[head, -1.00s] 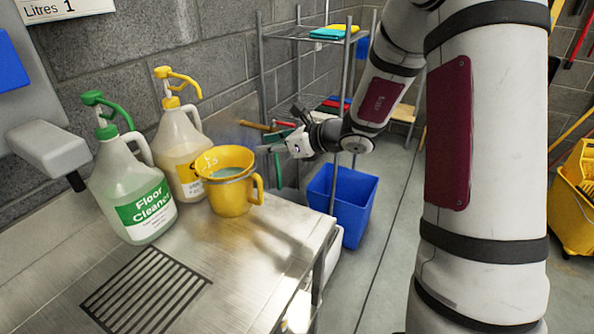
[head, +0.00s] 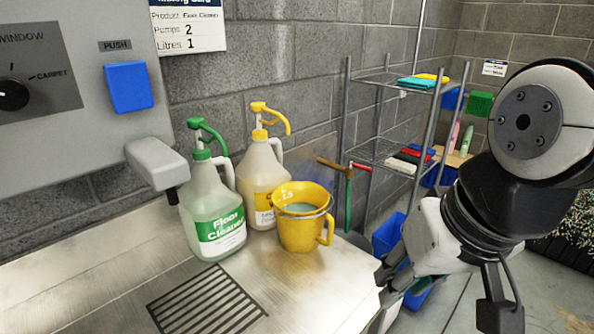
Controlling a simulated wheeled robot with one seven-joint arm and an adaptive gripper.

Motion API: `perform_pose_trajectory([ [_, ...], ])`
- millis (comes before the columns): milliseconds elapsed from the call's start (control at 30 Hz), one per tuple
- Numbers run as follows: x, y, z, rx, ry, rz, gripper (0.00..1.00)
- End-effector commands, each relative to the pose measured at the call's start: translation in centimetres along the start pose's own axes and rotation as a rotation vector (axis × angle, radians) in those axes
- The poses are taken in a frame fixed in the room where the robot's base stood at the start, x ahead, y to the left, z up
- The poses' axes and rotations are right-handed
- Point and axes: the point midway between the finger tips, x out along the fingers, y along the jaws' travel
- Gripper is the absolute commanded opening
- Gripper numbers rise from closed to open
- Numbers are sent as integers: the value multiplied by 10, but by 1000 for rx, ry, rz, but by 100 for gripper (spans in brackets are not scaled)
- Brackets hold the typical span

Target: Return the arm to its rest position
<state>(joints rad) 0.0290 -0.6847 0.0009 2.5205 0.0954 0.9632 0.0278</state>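My arm (head: 520,130) fills the right side of the head view, folded close to the camera. My gripper (head: 392,272) hangs at its end, beyond the right edge of the metal counter (head: 330,295). Dark finger parts show against the blue bucket, but the tips are partly hidden and I cannot tell whether they are open or shut. I see nothing clearly held. The gripper is apart from the yellow measuring jug (head: 300,235), which stands upright on the counter and holds some liquid.
A green-pump floor cleaner bottle (head: 212,215) and a yellow-pump bottle (head: 262,180) stand left of the jug. A grey spout (head: 155,160) and blue push button (head: 128,88) are at left. A wire shelf (head: 395,85) and blue bucket (head: 388,233) are behind my gripper.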

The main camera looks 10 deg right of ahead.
Motion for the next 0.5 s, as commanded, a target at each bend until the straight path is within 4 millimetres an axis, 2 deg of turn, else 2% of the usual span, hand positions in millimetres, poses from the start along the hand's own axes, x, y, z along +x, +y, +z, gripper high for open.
perform_pose_trajectory([
  [167,-8,16,7,-109,40,70,26],
  [500,-8,17,7,-114,41,75,26],
])
